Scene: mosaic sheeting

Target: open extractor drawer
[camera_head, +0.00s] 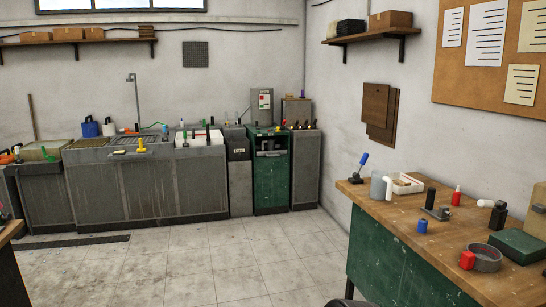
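No drawer marked as the extractor's can be read at this distance. A green cabinet (271,185) stands by the back wall near the room corner, with a dark recessed opening (270,146) in its upper front. Beside it on the left is a narrow grey unit (239,172) with a dark upper front panel (237,149) and a small pale label. I cannot tell which of these holds the extractor drawer, and no front is clearly pulled out. Neither of my grippers shows in this view.
A long grey sink counter (130,185) runs along the back wall, with bottles and tools on top. A wooden-topped green workbench (400,265) with several tools fills the right foreground. A table edge shows at the far left. The tiled floor (190,270) between is clear.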

